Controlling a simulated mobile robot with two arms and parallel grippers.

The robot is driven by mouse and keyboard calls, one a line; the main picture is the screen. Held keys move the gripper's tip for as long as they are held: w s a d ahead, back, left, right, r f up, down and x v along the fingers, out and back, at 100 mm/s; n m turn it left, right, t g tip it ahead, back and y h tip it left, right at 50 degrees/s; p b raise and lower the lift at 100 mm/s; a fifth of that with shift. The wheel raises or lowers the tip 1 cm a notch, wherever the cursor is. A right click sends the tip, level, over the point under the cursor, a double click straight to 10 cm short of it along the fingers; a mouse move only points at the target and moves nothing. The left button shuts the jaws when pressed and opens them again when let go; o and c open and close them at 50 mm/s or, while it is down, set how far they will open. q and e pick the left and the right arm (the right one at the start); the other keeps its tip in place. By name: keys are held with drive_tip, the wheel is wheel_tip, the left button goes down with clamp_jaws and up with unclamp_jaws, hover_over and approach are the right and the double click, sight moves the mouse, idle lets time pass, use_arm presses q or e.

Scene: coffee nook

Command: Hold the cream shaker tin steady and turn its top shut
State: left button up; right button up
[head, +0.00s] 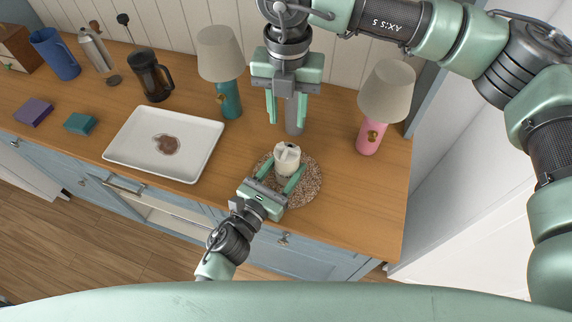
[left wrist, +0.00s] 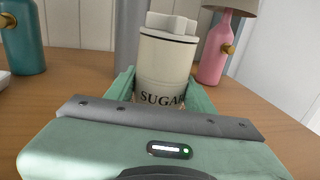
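The cream shaker tin (head: 288,171) stands upright on a round speckled mat (head: 312,187). In the left wrist view the tin (left wrist: 165,68) reads "SUGAR", with a dark line below its rim. Its pale lobed top (head: 287,149) sits on it, and the top also shows in the left wrist view (left wrist: 172,22). I cannot tell how far the top is turned. My left gripper (head: 284,170) has one finger on each side of the tin and appears closed on it. My right gripper (head: 287,118) points down, open and empty, above and behind the tin, apart from it.
A grey cylinder (head: 295,120) stands behind the tin. A teal lamp (head: 230,100) and a pink lamp (head: 368,138) flank it. A white tray (head: 125,141) with a brown patch lies left, near a French press (head: 152,78). The counter's right front is clear.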

sight(287, 147)
drive_tip(key=o, duration=0.5)
drive_tip(key=shift+o, duration=0.5)
drive_tip(key=shift+n, duration=0.3)
wheel_tip(287, 147, down, 10)
drive_tip(key=n, duration=3.3)
drive_tip(key=shift+r, duration=0.2)
drive_tip(key=c, duration=1.4)
